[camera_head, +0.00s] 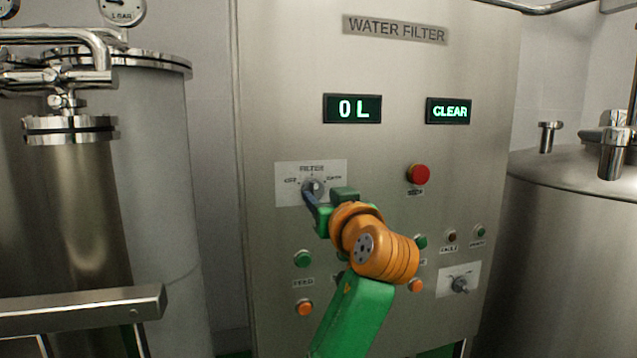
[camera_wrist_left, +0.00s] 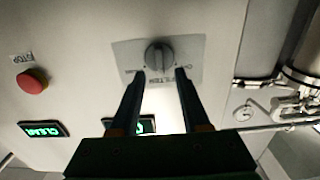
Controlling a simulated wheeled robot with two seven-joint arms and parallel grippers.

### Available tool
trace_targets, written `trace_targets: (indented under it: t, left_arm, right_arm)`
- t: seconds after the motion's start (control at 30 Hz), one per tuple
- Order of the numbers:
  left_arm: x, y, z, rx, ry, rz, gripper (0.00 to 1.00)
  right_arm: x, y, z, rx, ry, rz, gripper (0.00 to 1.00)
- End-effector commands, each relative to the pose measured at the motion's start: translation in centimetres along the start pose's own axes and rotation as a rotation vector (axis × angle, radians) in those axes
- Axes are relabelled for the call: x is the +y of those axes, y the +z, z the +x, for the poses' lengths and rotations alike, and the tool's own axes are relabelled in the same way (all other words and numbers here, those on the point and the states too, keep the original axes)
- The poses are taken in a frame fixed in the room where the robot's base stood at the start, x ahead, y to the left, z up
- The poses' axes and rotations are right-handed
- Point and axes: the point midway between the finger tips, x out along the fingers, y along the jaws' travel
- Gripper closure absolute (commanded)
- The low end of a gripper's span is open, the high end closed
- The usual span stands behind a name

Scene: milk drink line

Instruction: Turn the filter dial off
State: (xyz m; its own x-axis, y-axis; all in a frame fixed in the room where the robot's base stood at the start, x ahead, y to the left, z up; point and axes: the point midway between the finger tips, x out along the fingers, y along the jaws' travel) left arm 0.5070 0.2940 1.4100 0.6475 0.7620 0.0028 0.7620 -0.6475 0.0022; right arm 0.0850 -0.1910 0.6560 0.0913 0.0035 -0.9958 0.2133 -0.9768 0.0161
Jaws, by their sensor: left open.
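The filter dial (camera_head: 313,186) is a round grey knob on a pale plate (camera_head: 335,167) marked FILTER, with small labels to its left and right. The dial also shows in the left wrist view (camera_wrist_left: 159,57), where the picture is upside down. Its ridge stands roughly upright there; I cannot tell surely which label it points to. My left gripper (camera_head: 317,203) is at the dial. In the left wrist view its two dark fingers (camera_wrist_left: 160,74) are open, one to each side just short of the dial, with visible gaps. My right gripper is not in view.
The steel panel carries a display reading 0 L (camera_head: 352,109), a display reading CLEAR (camera_head: 450,111), a red stop button (camera_head: 418,174), a green button (camera_head: 303,259), an orange button (camera_head: 304,307) and another knob (camera_head: 460,284). Steel tanks stand at both sides.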

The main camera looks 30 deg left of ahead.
Motion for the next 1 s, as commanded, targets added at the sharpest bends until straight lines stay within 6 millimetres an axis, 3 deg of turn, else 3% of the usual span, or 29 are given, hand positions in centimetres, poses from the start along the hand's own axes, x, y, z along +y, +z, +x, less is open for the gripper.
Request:
trace_targets:
  t: [0.03, 0.2, 0.47, 0.63, 1.0]
  left_arm:
    - [-0.1, -0.7, 1.0, -0.002, -0.005, 0.004, 0.54]
    - [0.0, -0.3, 3.2, -0.001, -0.001, 0.003, 0.54]
    - [0.1, 0.1, 3.6, -0.001, 0.002, 0.002, 0.54]
    - [0.1, 0.1, 3.6, -0.001, 0.002, 0.002, 1.0]
    - [0.1, 0.2, 3.5, -0.001, 0.003, -0.018, 1.0]
  right_arm:
    - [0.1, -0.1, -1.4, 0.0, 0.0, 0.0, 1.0]
    - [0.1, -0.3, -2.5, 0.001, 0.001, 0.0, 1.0]
    - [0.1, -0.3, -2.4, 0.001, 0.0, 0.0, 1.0]
    - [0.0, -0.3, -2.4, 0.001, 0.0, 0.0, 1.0]
    - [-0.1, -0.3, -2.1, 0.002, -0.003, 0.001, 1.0]
